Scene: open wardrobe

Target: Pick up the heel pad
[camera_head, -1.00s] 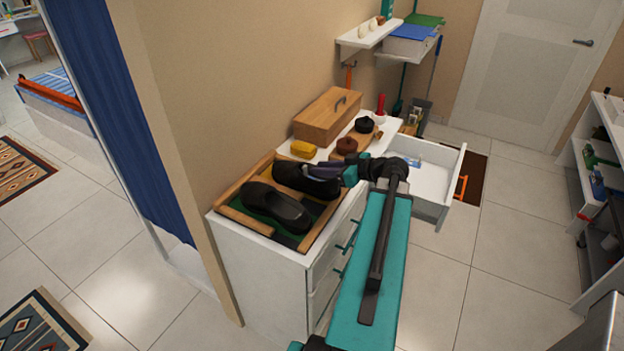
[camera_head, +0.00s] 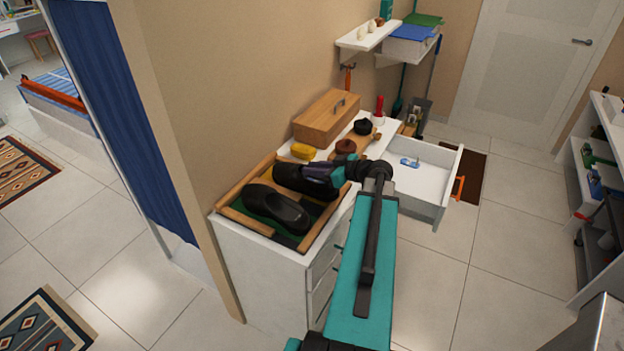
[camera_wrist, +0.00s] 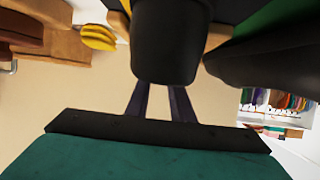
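I cannot single out the heel pad with certainty. Two black shoes lie in a wooden-framed tray (camera_head: 232,215) with a green base on the white cabinet: a near shoe (camera_head: 276,207) and a far shoe (camera_head: 290,176). My gripper (camera_head: 315,174) is at the far shoe, its purple fingers reaching from the right. In the wrist view a rounded black shoe end (camera_wrist: 165,45) is straight ahead, with the other shoe to its right. The two fingers show a gap between them, but their tips are hidden behind the shoe end. I cannot tell whether they grip anything.
A small blue-and-white item (camera_head: 410,162) lies in the open drawer (camera_head: 428,185) at right. A wooden box (camera_head: 326,118), a yellow sponge-like item (camera_head: 303,151) and brown and black round items stand behind the tray. A wall shelf (camera_head: 366,36) hangs above.

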